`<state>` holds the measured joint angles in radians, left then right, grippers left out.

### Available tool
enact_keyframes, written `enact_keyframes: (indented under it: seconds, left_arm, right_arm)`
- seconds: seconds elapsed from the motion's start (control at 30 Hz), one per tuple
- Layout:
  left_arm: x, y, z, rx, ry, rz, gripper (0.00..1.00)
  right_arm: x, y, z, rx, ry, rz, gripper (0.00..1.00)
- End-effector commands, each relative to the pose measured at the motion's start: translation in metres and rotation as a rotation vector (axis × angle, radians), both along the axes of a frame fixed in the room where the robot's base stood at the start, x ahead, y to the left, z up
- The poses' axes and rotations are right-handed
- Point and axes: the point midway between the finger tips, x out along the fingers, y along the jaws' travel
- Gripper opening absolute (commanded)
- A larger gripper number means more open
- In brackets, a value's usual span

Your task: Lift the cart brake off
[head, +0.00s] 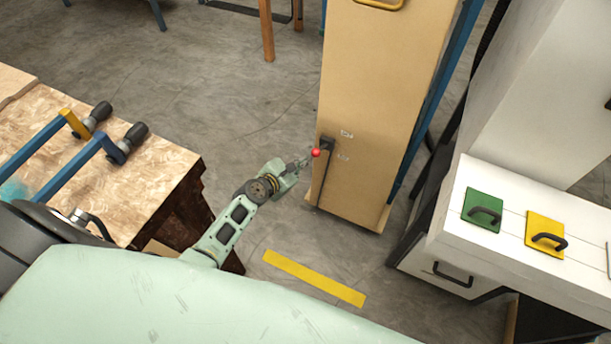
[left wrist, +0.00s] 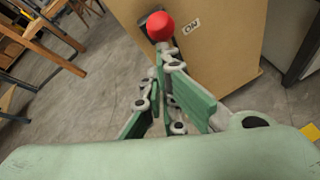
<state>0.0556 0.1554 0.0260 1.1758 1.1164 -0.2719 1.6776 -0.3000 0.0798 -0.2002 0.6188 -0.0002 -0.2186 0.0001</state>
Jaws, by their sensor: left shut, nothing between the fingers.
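The cart (head: 362,105) is a tall tan box standing on the floor at the centre of the head view. Its brake has a red knob (head: 316,152) by a dark bracket (head: 327,144) low on the cart's face; the knob also shows in the left wrist view (left wrist: 160,26). An "ON" label (left wrist: 191,26) is right of the knob. My left gripper (head: 304,162) is shut and empty, its tips just below and left of the knob in the head view. In the left wrist view the tips (left wrist: 168,56) are just below the knob; I cannot tell whether they touch it.
A wooden workbench (head: 150,185) with blue clamps (head: 75,170) stands at left. A white cabinet (head: 480,240) with a green plate (head: 482,210) and a yellow plate (head: 545,236) stands at right. A yellow strip (head: 314,278) marks the open floor in front of the cart.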

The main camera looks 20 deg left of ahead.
Motion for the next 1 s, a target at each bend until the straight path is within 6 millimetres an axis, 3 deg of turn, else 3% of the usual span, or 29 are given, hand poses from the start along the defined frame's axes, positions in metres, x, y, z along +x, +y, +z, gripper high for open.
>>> enact_keyframes:
  seconds: [0.4,1.0]
  left_arm:
    - [0.009,-0.001,0.029,-0.001,-0.002,0.001,0.00]
    - [0.012,-0.001,0.034,0.000,-0.001,0.000,0.00]
  right_arm:
    - [0.000,0.000,0.028,0.000,0.000,0.000,0.40]
    - [0.000,0.000,0.033,0.000,0.000,-0.001,0.40]
